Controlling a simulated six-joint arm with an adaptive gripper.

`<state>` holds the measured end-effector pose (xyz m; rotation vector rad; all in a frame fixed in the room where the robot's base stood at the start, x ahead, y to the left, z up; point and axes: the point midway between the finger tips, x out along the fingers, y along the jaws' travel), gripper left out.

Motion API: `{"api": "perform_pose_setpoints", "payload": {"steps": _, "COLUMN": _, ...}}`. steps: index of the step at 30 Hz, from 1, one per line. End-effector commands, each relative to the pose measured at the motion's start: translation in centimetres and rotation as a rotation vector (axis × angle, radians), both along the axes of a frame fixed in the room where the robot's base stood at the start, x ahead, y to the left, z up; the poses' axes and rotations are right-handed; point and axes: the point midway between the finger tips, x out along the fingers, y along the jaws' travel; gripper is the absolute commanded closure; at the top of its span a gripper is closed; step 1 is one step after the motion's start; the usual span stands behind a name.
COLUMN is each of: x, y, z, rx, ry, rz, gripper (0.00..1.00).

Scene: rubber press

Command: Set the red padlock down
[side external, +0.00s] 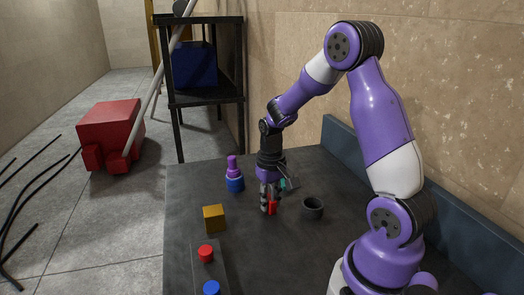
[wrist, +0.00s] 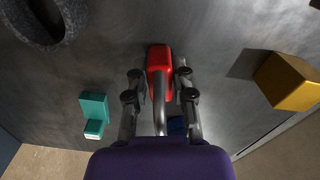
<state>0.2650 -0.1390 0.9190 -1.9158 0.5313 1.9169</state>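The red padlock (wrist: 159,57) is between the two fingers of my gripper (wrist: 160,82) in the wrist view, with its grey shackle (wrist: 160,105) pointing back toward the palm. The fingers are closed in on both sides of it. In the side view, my gripper (side external: 270,203) points straight down and the padlock (side external: 272,208) shows as a red patch low between the fingers, at or just above the dark table (side external: 290,255). Whether it touches the table is hard to tell.
A dark grey cup (side external: 312,209) stands right of my gripper. A yellow block (side external: 214,218) and a blue-and-purple stack (side external: 234,176) are to the left. Red (side external: 206,253) and blue (side external: 211,288) buttons are at the front. A teal piece (wrist: 93,112) lies nearby.

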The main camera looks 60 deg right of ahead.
Motion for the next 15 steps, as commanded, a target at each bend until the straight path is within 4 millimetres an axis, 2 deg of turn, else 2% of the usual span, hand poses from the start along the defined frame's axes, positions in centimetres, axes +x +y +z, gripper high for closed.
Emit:
{"api": "perform_pose_setpoints", "payload": {"steps": 12, "x": 0.01, "y": 0.01, "z": 0.07, "rx": -0.001, "ry": -0.001, "rz": 0.000, "gripper": 0.45}}
{"api": "perform_pose_setpoints", "payload": {"steps": 15, "x": 0.07, "y": -0.03, "z": 0.87, "rx": -0.002, "ry": -0.003, "rz": 0.000, "gripper": 0.45}}
